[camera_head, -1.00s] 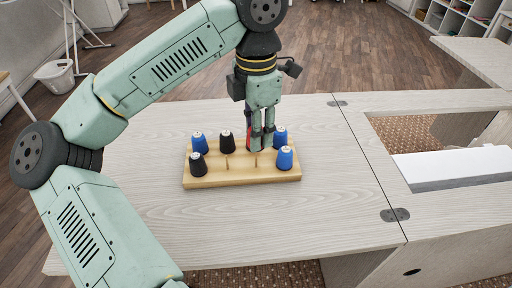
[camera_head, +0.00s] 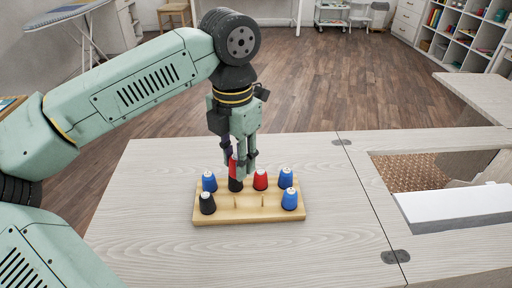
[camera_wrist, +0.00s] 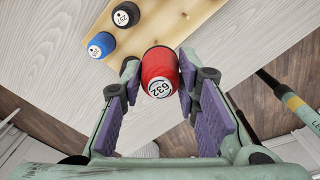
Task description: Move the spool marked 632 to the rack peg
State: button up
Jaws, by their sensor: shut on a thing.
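The spool marked 632 (camera_wrist: 158,72) is red with a white marked top. In the wrist view it sits between the two purple-padded fingers of my gripper (camera_wrist: 158,88), which is shut on it. In the head view my gripper (camera_head: 243,168) is over the back of the wooden rack (camera_head: 225,217), and the red held spool (camera_head: 233,165) shows partly beside a finger, just above a black spool. Two bare pegs stand in the rack's front row, a left one (camera_head: 235,203) and a right one (camera_head: 262,202).
The rack also bears a back black spool (camera_head: 236,185), a front black spool (camera_head: 207,204), another red spool (camera_head: 261,181) and several blue ones, including one at front right (camera_head: 289,200). The tabletop (camera_head: 150,215) around the rack is clear. An opening lies to the right.

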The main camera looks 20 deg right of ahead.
aim_at(233, 178)
jog(key=shift+w+a+n, duration=0.1)
jog(key=shift+a+n, duration=0.4)
jog(key=shift+a, duration=0.1)
jog(key=shift+f+b, duration=1.35)
jog(key=shift+f, duration=1.1)
jog(key=shift+f, duration=0.1)
jog(key=shift+f+b, duration=0.65)
jog(key=shift+b, duration=0.2)
jog(key=shift+f+b, duration=1.5)
jog(key=o, duration=0.9)
